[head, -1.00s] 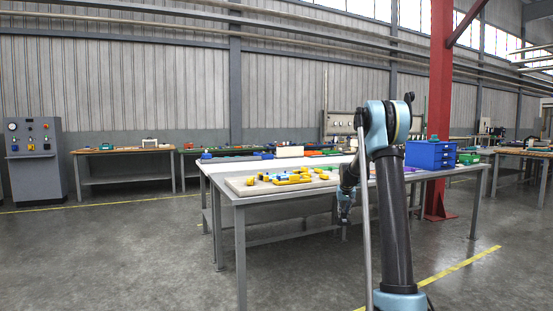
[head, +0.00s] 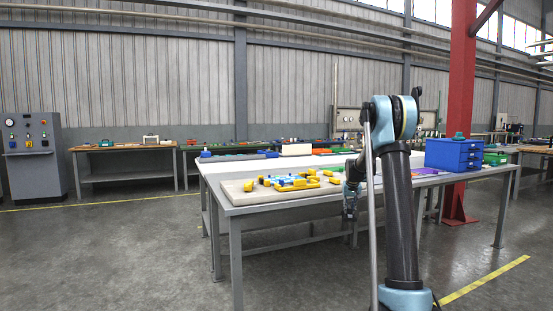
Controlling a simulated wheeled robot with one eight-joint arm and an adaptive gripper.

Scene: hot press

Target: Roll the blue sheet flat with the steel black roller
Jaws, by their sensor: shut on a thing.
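My gripper (head: 350,212) hangs pointing down at the front side of the grey table, right of the pale board. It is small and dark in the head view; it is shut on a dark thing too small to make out. A light blue patch (head: 284,181), perhaps the blue sheet, shows among yellow pieces on the pale board (head: 240,197).
Several yellow blocks (head: 298,184) lie on the board. A blue drawer box (head: 453,154) and green boxes (head: 495,158) stand at the table's right end. A red column (head: 462,100) rises behind. The floor (head: 110,255) at front left is clear.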

